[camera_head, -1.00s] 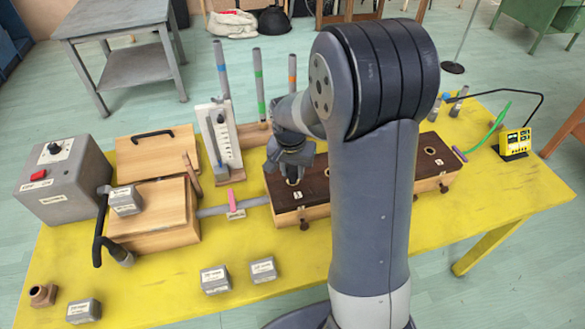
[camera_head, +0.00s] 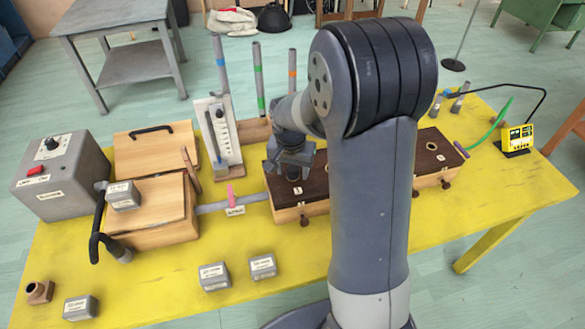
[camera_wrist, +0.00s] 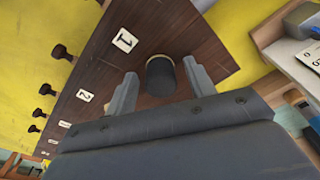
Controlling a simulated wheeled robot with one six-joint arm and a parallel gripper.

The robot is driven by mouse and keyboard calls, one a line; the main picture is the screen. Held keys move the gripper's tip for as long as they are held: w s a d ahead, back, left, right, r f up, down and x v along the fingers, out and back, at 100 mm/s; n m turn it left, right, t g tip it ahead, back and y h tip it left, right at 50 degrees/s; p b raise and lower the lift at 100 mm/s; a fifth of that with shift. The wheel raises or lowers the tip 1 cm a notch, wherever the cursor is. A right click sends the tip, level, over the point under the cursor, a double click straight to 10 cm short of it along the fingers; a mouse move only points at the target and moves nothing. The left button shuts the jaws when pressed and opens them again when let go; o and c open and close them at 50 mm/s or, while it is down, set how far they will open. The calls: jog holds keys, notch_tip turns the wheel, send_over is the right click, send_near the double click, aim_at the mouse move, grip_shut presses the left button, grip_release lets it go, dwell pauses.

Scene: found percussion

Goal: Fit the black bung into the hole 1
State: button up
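The black bung (camera_wrist: 160,78) stands on the dark wooden top (camera_wrist: 108,68) of the long box, beside the white label 1 (camera_wrist: 125,40), in the wrist view. No open hole 1 shows there; the bung covers that spot, and I cannot tell how deep it sits. My gripper (camera_wrist: 160,72) is open, one finger on each side of the bung with a gap on both sides. In the head view my gripper (camera_head: 291,172) is over the left end of the long box (camera_head: 315,208), and the bung cannot be made out.
Small knobs (camera_wrist: 60,52) stick out along the box's front side. A pink clip on a grey bar (camera_head: 231,195) lies left of the box, and an upright gauge board (camera_head: 218,135) stands behind. Several grey blocks (camera_head: 214,276) lie in front. The yellow table (camera_head: 170,290) is clear between them.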

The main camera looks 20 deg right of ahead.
notch_tip(320, 180, up, 11)
jog(key=s, duration=0.1)
jog(key=shift+a, duration=0.35)
jog(key=shift+f, duration=0.15)
dwell(0.3)
jog(key=f, duration=0.6)
jog(key=w+f, duration=0.1)
jog(key=f, duration=0.3)
jog(key=shift+d+p, duration=0.3)
jog(key=shift+d, duration=0.05)
jog(key=shift+r, duration=0.1)
